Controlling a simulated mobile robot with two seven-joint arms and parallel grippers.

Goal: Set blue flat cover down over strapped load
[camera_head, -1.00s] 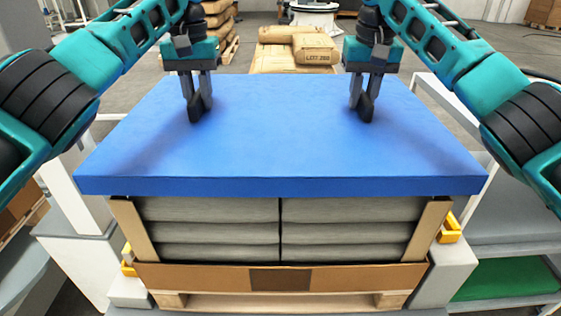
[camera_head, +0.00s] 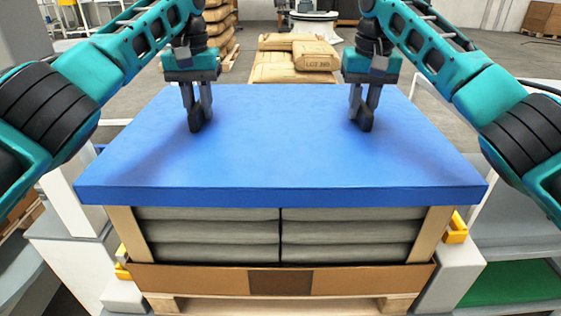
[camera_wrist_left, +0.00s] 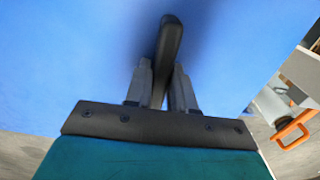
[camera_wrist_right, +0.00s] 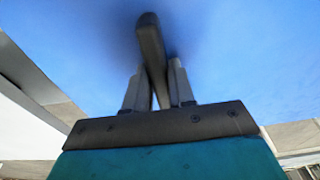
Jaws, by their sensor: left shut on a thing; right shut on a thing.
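The blue flat cover (camera_head: 280,140) lies level over the top of the strapped load (camera_head: 220,240), a stack of grey sacks with tan corner boards on a wooden pallet. From this angle I cannot tell whether the cover rests on the sacks or is just above them. My left gripper (camera_head: 196,125) is shut on a dark grip piece on the cover's left part, also seen in the left wrist view (camera_wrist_left: 165,60). My right gripper (camera_head: 363,123) is shut on a matching grip piece on the right part, also seen in the right wrist view (camera_wrist_right: 152,55).
Yellow brackets (camera_head: 455,228) stand beside the load at both sides. A green surface (camera_head: 515,280) lies at the lower right. Tan sacks (camera_head: 300,58) are stacked behind the cover. A light frame stands close on the right.

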